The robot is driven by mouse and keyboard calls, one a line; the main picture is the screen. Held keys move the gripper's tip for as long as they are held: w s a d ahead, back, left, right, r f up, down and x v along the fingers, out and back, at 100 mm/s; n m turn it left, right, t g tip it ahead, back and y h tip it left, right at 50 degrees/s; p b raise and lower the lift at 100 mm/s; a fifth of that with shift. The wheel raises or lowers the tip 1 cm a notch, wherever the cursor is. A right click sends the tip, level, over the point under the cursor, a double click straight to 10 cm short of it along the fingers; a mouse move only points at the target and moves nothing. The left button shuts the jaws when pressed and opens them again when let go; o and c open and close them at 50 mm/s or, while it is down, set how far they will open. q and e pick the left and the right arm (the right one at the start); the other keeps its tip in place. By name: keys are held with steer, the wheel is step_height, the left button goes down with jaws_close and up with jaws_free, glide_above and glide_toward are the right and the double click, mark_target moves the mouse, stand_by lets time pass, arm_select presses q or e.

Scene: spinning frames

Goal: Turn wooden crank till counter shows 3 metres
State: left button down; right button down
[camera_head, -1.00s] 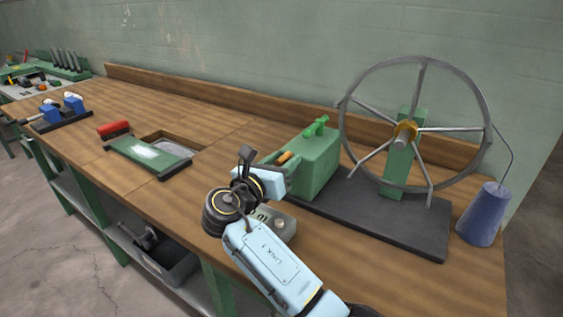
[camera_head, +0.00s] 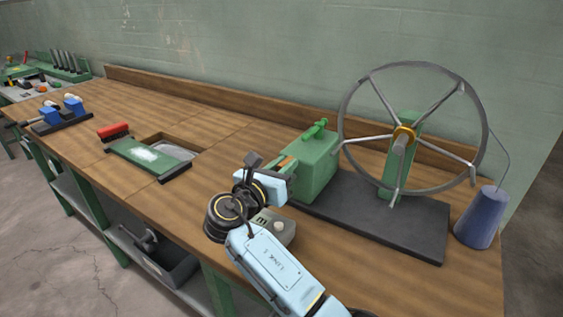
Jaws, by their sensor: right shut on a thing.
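The green gearbox (camera_head: 318,166) of the winding machine stands on a dark base plate (camera_head: 400,238), with a large spoked metal wheel (camera_head: 345,105) behind it to the right. My right gripper (camera_head: 287,168) is at the gearbox's left face, shut on the wooden crank, of which only a small orange-brown piece (camera_head: 285,162) shows; the gripper hides the rest. A small grey box with a light knob (camera_head: 278,227), perhaps the counter, sits beside my right arm, partly hidden by it; I cannot read a number on it. My left gripper is not in view.
A blue-grey cone of yarn (camera_head: 482,217) stands at the bench's right end. A green board (camera_head: 148,157), a red-handled brush (camera_head: 115,131) and blue clamps (camera_head: 60,112) lie to the left. The wooden bench (camera_head: 190,205) is clear between them.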

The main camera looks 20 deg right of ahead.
steer(key=shift+s+d+m+p, duration=0.2)
steer(key=shift+s+m+p, duration=0.15)
steer(key=shift+m+p, duration=0.35)
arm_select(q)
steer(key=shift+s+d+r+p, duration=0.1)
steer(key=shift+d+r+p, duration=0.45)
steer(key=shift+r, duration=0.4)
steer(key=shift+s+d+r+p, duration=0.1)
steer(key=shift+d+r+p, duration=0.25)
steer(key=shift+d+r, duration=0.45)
arm_select(e)
steer(key=shift+s+d+f+m, duration=0.2)
steer(key=shift+s+d+m, duration=0.1)
steer(key=shift+m, duration=0.5)
steer(key=shift+s+d+f+m, duration=0.2)
steer(key=shift+s+m, duration=0.15)
steer(key=shift+m, duration=0.45)
steer(key=shift+s+d+f+m, duration=0.2)
steer(key=shift+s+d+m, duration=0.1)
steer(key=shift+m, duration=0.5)
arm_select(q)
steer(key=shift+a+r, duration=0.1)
arm_select(e)
steer(key=c, duration=1.3)
jaws_free()
steer(key=v, duration=1.3)
steer(key=shift+s+a, duration=0.15)
